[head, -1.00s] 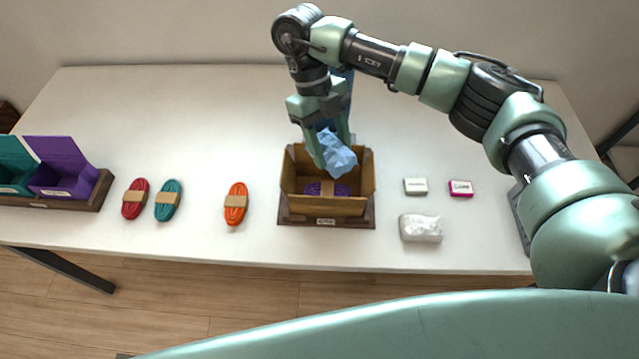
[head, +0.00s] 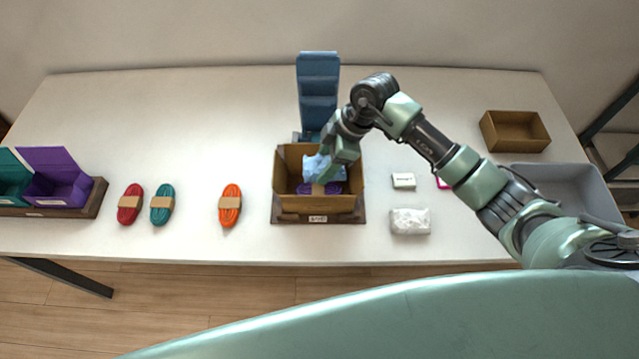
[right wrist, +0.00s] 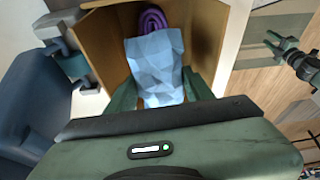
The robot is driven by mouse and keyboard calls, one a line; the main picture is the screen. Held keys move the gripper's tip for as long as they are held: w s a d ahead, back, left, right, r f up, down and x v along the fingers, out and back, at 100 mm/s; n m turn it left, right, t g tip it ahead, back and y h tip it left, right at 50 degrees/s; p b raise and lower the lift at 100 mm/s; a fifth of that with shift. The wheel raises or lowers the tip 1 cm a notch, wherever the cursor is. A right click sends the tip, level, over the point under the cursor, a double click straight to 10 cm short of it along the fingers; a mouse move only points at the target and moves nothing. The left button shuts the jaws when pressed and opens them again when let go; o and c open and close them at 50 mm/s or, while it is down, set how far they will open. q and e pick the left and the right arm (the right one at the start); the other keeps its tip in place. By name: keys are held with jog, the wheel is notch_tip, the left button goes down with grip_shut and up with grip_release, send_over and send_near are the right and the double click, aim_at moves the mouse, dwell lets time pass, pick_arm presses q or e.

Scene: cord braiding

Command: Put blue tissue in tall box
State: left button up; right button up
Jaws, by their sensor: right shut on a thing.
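The tall box (head: 318,203) is an open brown box on a dark base in the middle of the table. A purple cord bundle (head: 333,187) with a tan band lies inside it. The crumpled light-blue tissue (head: 314,166) is in the box opening, over the bundle. My right gripper (head: 327,173) is shut on the tissue and reaches into the box from above. In the right wrist view the tissue (right wrist: 156,66) sits between the fingers, with the purple bundle (right wrist: 152,22) just beyond. I cannot tell whether the tissue touches the bundle. My left gripper is not in view.
Red (head: 130,204), teal (head: 162,203) and orange (head: 229,205) bundles lie left of the box. A blue tiered holder (head: 318,92) stands behind it. A small white box (head: 403,181) and a white wrapped packet (head: 410,221) lie to the right. A brown tray (head: 515,131) is at back right.

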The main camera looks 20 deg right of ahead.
jog(key=shift+d+f+m, duration=0.2)
jog(key=shift+f+m, duration=0.1)
jog(key=shift+m, duration=0.1)
notch_tip(320, 180, down, 6)
jog(key=b, duration=0.6)
jog(key=shift+r, duration=0.1)
jog(key=o, duration=1.4)
jog(key=shift+r, duration=0.1)
jog(key=b+v, duration=0.1)
jog(key=v, duration=0.6)
jog(key=shift+d+r+b, duration=0.1)
jog(key=shift+r+b, duration=0.2)
jog(key=shift+b, duration=0.05)
